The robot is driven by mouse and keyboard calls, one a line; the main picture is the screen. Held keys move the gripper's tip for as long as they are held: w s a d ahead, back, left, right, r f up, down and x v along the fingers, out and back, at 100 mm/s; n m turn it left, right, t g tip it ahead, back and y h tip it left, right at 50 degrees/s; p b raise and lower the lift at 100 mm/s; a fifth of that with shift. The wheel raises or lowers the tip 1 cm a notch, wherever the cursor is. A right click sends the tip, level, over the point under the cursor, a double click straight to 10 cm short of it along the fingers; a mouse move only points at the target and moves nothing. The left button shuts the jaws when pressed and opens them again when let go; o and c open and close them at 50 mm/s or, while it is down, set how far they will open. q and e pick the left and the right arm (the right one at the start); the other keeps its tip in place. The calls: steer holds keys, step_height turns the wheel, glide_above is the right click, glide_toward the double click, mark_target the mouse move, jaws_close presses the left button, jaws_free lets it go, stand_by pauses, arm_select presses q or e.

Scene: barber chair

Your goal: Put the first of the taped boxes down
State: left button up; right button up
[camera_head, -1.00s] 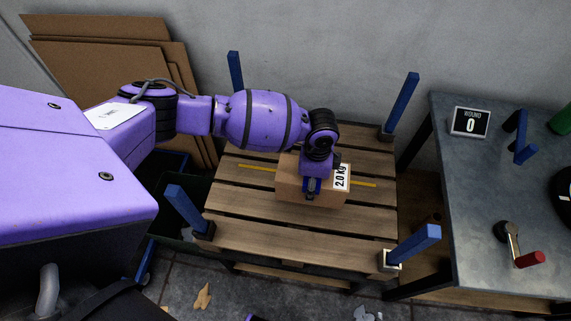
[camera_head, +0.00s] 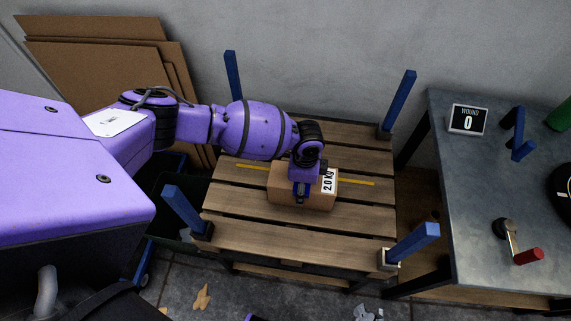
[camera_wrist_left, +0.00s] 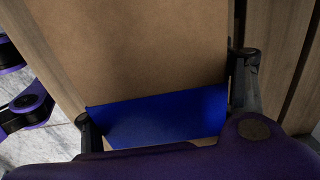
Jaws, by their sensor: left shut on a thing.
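A brown cardboard box (camera_head: 319,199) with a white "2.0 kg" label (camera_head: 328,181) is over the middle of the slatted wooden pallet (camera_head: 250,231). My left gripper (camera_head: 300,196) is shut on the box from above. In the left wrist view the box (camera_wrist_left: 130,45) fills the upper middle, with a blue patch (camera_wrist_left: 160,118) between the two fingers (camera_wrist_left: 165,105). The box covers the middle of a yellow line (camera_head: 355,183) across the slats. I cannot tell whether its underside touches the pallet. My right gripper is not in view.
Blue posts stand at the pallet's corners, including the front left (camera_head: 182,210) and front right (camera_head: 414,243). Flat cardboard sheets (camera_head: 95,60) lean on the wall. A grey bench (camera_head: 470,190) at right holds a "WOUND 0" display (camera_head: 467,120).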

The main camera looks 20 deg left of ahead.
arm_select(q)
steer(key=shift+w+d+r, duration=0.15)
steer(key=shift+w+r, duration=0.05)
steer(key=shift+w, duration=0.1)
steer(key=o, duration=2.1)
steer(key=shift+s+f, duration=0.15)
steer(key=shift+s, duration=0.05)
steer(key=shift+c, duration=0.2)
step_height(320, 180, up, 12)
steer(key=shift+r+p, duration=0.1)
steer(key=shift+p, duration=0.45)
